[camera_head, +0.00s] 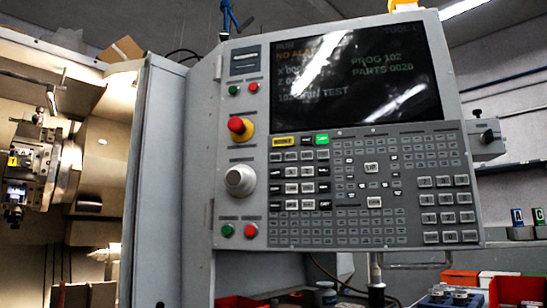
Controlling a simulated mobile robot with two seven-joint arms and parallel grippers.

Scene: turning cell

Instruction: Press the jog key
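The machine's control panel (228,120) stands upright and fills the middle of the head view, slightly tilted in the picture. Its dark keypad (340,238) lies below the screen (345,85). In the keypad's top row a yellow key (283,141) and a green key (322,139) stand out. Larger keys, such as one near the middle (371,168), sit among many small ones. The lettering is too small to tell surely which is the jog key. The screen shows PROG 102 and PARTS 0020. Neither of my grippers is in view, and nothing covers the keypad.
Left of the keypad are a red emergency button (237,125) on a yellow base, a grey round knob (240,179), and green and red buttons (228,230). The lathe turret (35,165) is at far left. Red bins (518,290) stand low at right.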

